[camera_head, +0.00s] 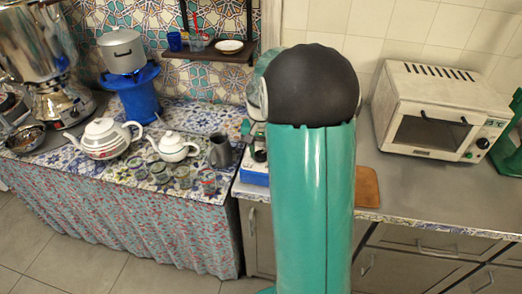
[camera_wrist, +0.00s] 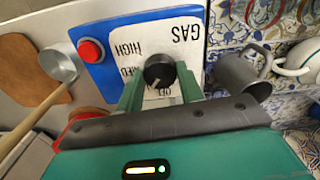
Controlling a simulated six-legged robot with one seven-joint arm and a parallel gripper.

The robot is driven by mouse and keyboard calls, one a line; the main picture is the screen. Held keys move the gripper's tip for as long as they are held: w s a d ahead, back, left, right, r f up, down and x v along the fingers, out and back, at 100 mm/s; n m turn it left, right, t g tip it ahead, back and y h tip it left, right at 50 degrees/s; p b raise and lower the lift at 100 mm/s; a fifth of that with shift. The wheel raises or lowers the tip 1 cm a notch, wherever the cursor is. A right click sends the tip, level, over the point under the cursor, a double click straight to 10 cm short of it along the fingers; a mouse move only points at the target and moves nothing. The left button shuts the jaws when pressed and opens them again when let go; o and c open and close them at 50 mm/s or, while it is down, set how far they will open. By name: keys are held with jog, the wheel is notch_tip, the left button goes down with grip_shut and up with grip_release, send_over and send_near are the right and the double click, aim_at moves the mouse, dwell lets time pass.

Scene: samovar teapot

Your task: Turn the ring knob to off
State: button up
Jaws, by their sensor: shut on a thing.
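The ring knob (camera_wrist: 160,66) is a black round dial on a white plate marked GAS, HIGH, MED and OFF, upside down in the wrist view. Its pale pointer line slants down toward the OFF label (camera_wrist: 163,92). My gripper (camera_wrist: 160,78) has its two green fingers on either side of the knob and is shut on it. The white plate (camera_wrist: 183,50) sits on a blue panel (camera_wrist: 105,73). In the head view, my arm hides the knob and my gripper.
A grey jug (camera_wrist: 238,75) stands close by. In the head view, teapots (camera_head: 105,138) stand left and a toaster oven (camera_head: 435,110) stands right.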

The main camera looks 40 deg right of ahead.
aim_at(261, 154)
jog(key=n, duration=0.3)
jog(key=shift+n, duration=0.3)
jog(key=n, duration=0.4)
jog(key=shift+r+n, duration=0.1)
jog(key=shift+n, duration=0.2)
jog(key=o, duration=1)
notch_tip(261, 154, up, 14)
dwell(0.5)
